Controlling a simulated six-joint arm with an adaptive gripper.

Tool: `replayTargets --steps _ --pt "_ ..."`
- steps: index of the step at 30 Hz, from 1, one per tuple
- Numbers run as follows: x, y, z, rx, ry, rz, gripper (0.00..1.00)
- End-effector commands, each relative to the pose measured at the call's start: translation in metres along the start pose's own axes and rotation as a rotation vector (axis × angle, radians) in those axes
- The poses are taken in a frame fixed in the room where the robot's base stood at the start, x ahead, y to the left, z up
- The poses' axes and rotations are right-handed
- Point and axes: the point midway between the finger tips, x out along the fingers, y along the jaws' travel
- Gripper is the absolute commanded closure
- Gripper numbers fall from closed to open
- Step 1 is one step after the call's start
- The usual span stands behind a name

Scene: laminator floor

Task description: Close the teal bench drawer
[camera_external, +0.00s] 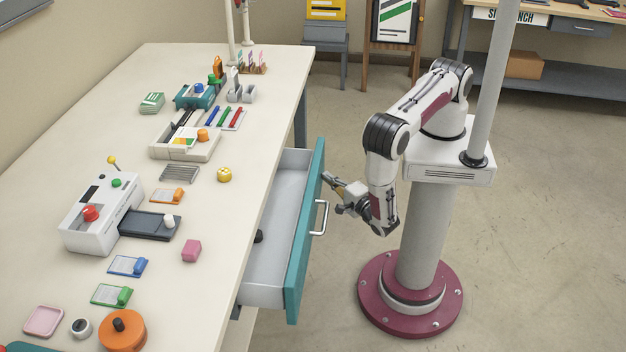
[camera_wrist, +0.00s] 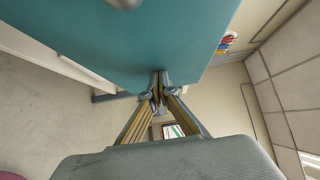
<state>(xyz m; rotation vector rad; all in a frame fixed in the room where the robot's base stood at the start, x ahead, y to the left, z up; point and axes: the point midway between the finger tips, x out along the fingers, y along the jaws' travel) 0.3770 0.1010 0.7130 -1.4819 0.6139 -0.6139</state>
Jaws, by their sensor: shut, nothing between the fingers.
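The teal bench drawer (camera_external: 305,234) is pulled out from the right side of the bench. Its grey inside (camera_external: 278,215) shows, with a small dark object (camera_external: 259,237) in it. A pale bar handle (camera_external: 321,217) is on its teal front. My gripper (camera_external: 328,178) is shut and empty, at the outer face of the drawer front, beyond the handle. In the wrist view the shut fingertips (camera_wrist: 160,76) are at the lower edge of the teal front (camera_wrist: 135,38). I cannot tell whether they touch it. Part of the handle (camera_wrist: 124,3) shows at the top of the wrist view.
The cream bench top (camera_external: 225,240) carries a white machine (camera_external: 92,222), a pink cube (camera_external: 191,250), an orange round object (camera_external: 121,332) and several small items. Floor right of the drawer is clear up to my base.

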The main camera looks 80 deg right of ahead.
Motion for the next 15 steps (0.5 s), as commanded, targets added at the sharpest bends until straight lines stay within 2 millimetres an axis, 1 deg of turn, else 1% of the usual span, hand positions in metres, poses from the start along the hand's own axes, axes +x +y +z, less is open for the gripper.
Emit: replayTargets --steps 1,15 --pt "0.007 0.000 0.006 0.003 0.004 0.000 1.00" --pt "0.063 0.000 0.063 0.003 0.002 0.000 1.00"
